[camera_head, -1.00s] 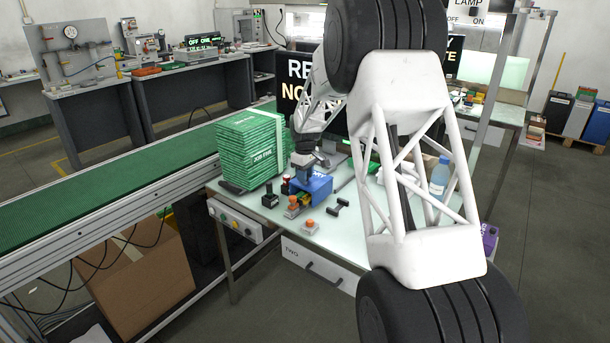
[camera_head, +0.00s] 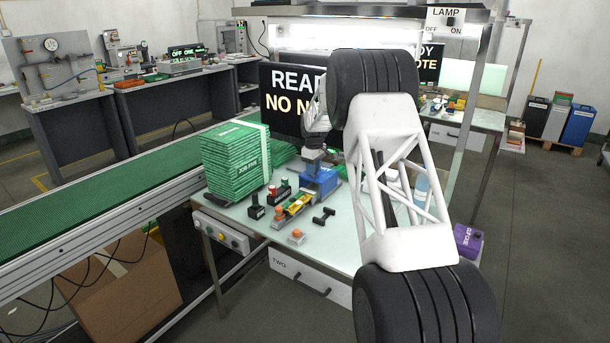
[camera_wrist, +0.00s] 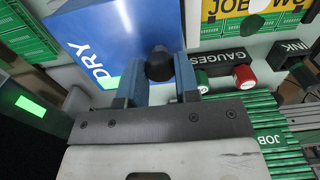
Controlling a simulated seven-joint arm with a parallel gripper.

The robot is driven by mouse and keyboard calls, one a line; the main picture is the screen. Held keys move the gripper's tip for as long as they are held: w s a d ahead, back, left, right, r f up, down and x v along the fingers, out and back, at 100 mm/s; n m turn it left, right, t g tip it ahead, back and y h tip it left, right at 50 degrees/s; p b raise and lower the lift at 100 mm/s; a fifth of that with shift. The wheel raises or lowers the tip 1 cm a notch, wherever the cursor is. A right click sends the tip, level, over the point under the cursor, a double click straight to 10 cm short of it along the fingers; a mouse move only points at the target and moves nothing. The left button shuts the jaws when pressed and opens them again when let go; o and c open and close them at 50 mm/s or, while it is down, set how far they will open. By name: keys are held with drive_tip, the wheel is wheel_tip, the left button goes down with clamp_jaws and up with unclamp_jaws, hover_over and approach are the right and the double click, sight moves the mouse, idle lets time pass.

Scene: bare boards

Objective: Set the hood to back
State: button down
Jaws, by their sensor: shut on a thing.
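The blue hood (camera_head: 322,182) stands on the light worktable, at the back end of a low fixture (camera_head: 292,208) with orange, yellow and green parts. The front of the fixture is uncovered. In the wrist view the blue hood (camera_wrist: 125,35) fills the upper left, with "DRY" in white on its face. My gripper (camera_wrist: 160,72) is shut on the hood's black knob (camera_wrist: 160,62), one blue-grey finger on each side. In the head view my gripper (camera_head: 313,160) is at the top of the hood, and its fingertips are too small to make out.
Small black holders (camera_head: 256,208), an orange-topped block (camera_head: 297,236) and a black handle-like piece (camera_head: 324,216) sit in front. A sign (camera_head: 292,98) is behind. The table's front right is clear.

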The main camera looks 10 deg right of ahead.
sight(317, 175)
drive_tip(key=shift+w+d+r, duration=0.1)
drive_tip(key=shift+w+d, duration=0.65)
drive_tip(key=shift+d, duration=0.05)
drive_tip(key=c, duration=0.8)
unclamp_jaws()
drive_tip(key=shift+c, duration=0.2)
wheel_tip(317, 175, up, 8)
